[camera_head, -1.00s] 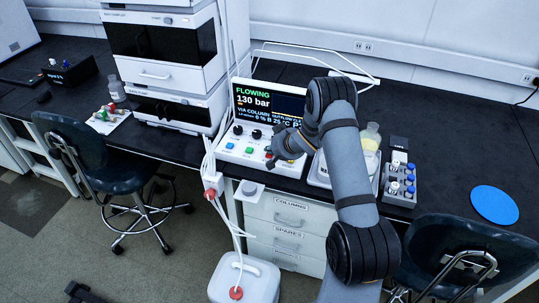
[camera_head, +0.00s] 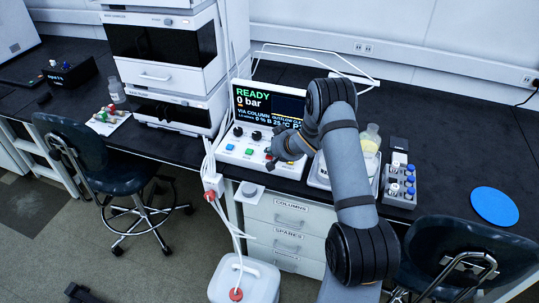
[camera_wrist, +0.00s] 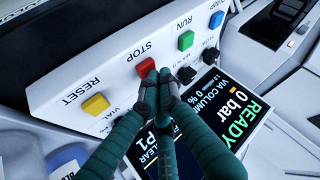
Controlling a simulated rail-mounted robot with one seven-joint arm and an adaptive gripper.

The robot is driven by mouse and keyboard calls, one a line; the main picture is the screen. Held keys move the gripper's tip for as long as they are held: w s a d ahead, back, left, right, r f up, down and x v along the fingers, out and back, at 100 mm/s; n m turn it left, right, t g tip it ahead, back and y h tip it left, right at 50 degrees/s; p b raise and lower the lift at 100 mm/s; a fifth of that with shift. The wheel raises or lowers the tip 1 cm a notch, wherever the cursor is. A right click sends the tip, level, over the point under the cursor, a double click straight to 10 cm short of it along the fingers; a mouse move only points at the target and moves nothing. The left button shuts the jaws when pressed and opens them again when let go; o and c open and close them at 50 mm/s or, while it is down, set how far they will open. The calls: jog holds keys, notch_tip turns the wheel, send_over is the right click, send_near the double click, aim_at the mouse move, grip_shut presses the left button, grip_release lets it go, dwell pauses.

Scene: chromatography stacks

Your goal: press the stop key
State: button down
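The red stop key (camera_wrist: 145,66) sits on the white control panel (camera_wrist: 120,55) between the yellow reset key (camera_wrist: 96,104) and the green run key (camera_wrist: 186,40). My gripper (camera_wrist: 156,82) is shut and empty, its fingertips together at the red key's edge and covering a little of it. I cannot tell whether they touch it. The display (camera_wrist: 233,112) reads READY and 0 bar, and it also reads so in the head view (camera_head: 268,104). There my gripper (camera_head: 271,158) is at the front of the panel, and the red key is mostly hidden.
A blue pump key (camera_wrist: 216,20) and dark knobs stand close by on the panel. In the head view, a vial rack (camera_head: 400,186) and a bottle (camera_head: 370,138) are right of the panel. Instrument stacks (camera_head: 170,60) stand left. A blue disc (camera_head: 494,206) lies at far right.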

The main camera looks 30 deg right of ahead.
aim_at(271, 157)
jog(key=shift+r+p, duration=0.3)
jog(key=shift+r, duration=0.25)
jog(key=shift+r, duration=0.15)
notch_tip(271, 157, up, 5)
jog(key=p, duration=0.4)
dwell(0.6)
